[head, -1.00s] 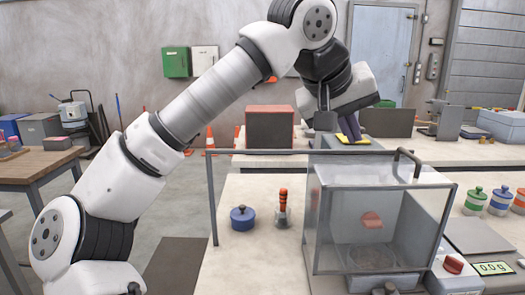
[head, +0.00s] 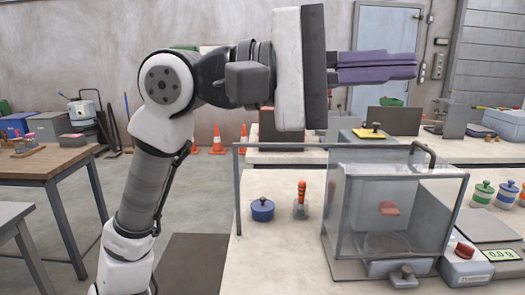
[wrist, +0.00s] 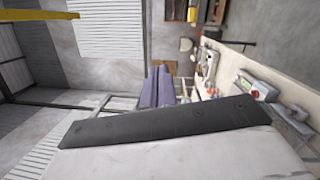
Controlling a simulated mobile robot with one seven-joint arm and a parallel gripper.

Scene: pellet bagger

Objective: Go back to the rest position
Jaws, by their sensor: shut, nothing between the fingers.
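My gripper (head: 378,67) is raised in the air above the bench in the head view, pointing right. Its purple fingers lie together, shut and empty. The fingers also show in the wrist view (wrist: 157,88), with the room turned on its side beyond them. Nothing touches the gripper. The clear bagger box (head: 385,215) stands on the bench below and to the right of the arm, with a red part showing inside it.
A blue lidded pot (head: 262,209) and a red-handled tool (head: 301,200) stand on the bench left of the box. A grey rail (head: 300,146) runs above them. A wooden table (head: 62,163) stands at left. Orange cones are behind.

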